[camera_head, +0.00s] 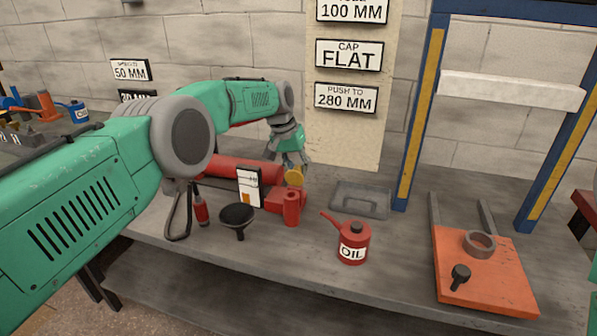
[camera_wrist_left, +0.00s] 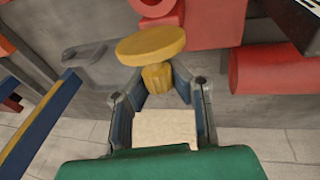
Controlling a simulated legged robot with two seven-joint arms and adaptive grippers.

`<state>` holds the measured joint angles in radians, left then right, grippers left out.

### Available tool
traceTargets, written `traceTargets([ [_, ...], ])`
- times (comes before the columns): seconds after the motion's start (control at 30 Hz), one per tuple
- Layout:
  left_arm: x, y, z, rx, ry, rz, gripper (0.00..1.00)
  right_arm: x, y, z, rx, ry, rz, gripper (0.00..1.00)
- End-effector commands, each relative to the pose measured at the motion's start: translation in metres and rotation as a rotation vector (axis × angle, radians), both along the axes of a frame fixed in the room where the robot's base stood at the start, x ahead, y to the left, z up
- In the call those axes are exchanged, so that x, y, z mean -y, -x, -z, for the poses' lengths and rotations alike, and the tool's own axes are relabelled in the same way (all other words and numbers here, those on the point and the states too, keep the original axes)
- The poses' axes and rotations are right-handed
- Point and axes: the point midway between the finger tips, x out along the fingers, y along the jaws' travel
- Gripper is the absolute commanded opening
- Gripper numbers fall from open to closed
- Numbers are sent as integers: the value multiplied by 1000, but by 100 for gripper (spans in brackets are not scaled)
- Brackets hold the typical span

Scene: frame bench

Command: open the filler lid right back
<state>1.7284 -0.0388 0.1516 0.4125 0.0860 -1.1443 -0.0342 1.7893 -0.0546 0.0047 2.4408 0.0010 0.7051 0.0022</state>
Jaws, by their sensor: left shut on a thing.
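The yellow filler lid (camera_head: 294,177) is at the red hydraulic unit (camera_head: 285,198) on the bench, near the wall. In the left wrist view it shows as a round yellow disc (camera_wrist_left: 150,45) with a ribbed yellow knob (camera_wrist_left: 157,78) on it. My left gripper (camera_head: 292,163) reaches down to it from above, and its fingers (camera_wrist_left: 162,88) are shut on the knob. The lid's hinge and the filler opening cannot be made out. My right gripper is not in view.
A red oil can (camera_head: 352,243), a black funnel (camera_head: 237,216) and a red cylinder (camera_head: 291,208) stand in front. A grey tray (camera_head: 361,200) lies to the right. A blue and yellow press frame (camera_head: 418,110) and an orange plate (camera_head: 485,270) are further right.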

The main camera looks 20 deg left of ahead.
Motion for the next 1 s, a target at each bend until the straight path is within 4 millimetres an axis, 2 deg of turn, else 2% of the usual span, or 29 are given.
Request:
traceTargets([
  [0.03,-1,-5,-7,20,0,-4,0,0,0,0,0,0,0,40],
  [0.33,-1,-5,-8,23,1,-4,0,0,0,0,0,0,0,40],
  [0.37,-1,-5,-8,22,0,-4,24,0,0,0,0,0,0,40],
  [0.4,-1,-5,-8,21,0,-4,38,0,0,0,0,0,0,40],
  [0.43,-1,-5,-8,20,0,-4,41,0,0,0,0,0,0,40],
  [0.77,-1,-2,-6,11,1,-2,41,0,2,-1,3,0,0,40],
  [0.87,-3,-1,-14,10,1,-2,41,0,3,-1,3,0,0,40],
  [1.0,-9,3,-38,12,1,-3,41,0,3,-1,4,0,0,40],
])
